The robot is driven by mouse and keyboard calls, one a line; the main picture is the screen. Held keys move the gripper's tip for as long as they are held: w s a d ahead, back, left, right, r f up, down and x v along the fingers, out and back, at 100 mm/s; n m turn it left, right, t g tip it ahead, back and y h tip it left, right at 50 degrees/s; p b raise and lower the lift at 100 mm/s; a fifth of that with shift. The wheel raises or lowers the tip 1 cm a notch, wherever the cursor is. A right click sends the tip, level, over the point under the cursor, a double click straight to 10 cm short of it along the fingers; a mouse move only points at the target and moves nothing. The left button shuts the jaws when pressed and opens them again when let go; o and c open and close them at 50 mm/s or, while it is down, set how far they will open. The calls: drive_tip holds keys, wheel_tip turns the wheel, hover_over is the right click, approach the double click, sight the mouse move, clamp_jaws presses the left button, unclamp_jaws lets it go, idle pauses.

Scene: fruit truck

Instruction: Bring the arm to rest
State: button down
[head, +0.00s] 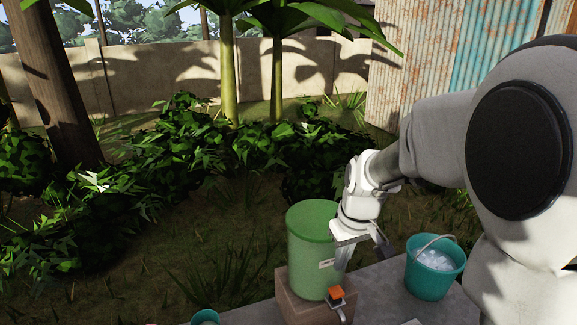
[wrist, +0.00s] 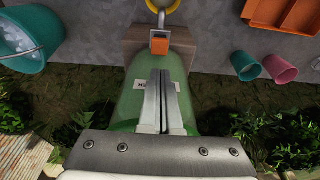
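My gripper (head: 343,268) hangs from my bent arm, fingers down, beside the right side of a green see-through container (head: 309,250). In the wrist view my gripper (wrist: 163,80) shows its two metal fingers together with nothing between them. They overlap the green container (wrist: 135,92) and partly cover its label. I cannot tell whether the fingers touch the container.
The container stands on a brown block (head: 300,312) with an orange-topped tap (head: 336,293). A teal bucket with ice (head: 435,262) is to the right. The wrist view shows a teal cup (wrist: 245,66), a pink cup (wrist: 281,69) and orange trays (wrist: 285,18).

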drive_tip(key=s+r+m+t, duration=0.1)
drive_tip(key=s+r, duration=0.4)
drive_tip(key=s, duration=0.4)
drive_tip(key=s+r+m+t, duration=0.2)
drive_tip(key=s+r, duration=0.3)
drive_tip(key=s, duration=0.5)
drive_tip(key=shift+s+r+h, duration=0.15)
drive_tip(key=shift+s+h, duration=0.15)
drive_tip(key=shift+h, duration=0.1)
